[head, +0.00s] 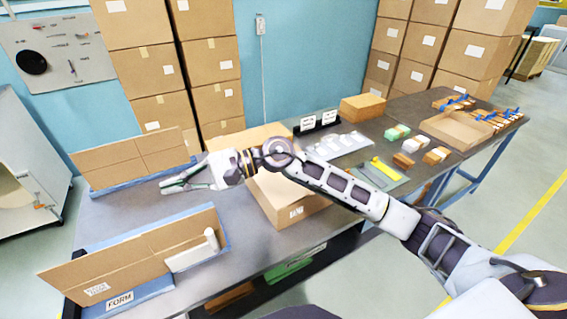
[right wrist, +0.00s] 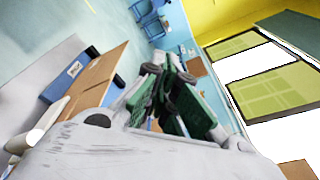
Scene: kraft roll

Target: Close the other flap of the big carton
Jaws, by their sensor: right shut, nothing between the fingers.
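The big carton (head: 298,212) sits on the dark table in the middle of the head view. My right arm crosses above it and hides part of its top. A tan panel (head: 250,137) shows at its back behind the arm; I cannot tell how far that flap is folded. The near part of the top looks covered. My right gripper (head: 175,185) is left of the carton, above the table, shut and empty. Its green-padded fingers also show in the right wrist view (right wrist: 177,95). My left gripper is not in view.
Flat cardboard pieces stand in blue holders at the back left (head: 135,160) and front left (head: 140,255), the front one marked FORM. A white roll-like item (head: 192,252) leans there. Right of the carton lie a grey tray (head: 375,175), small blocks (head: 437,155) and an open shallow box (head: 455,130).

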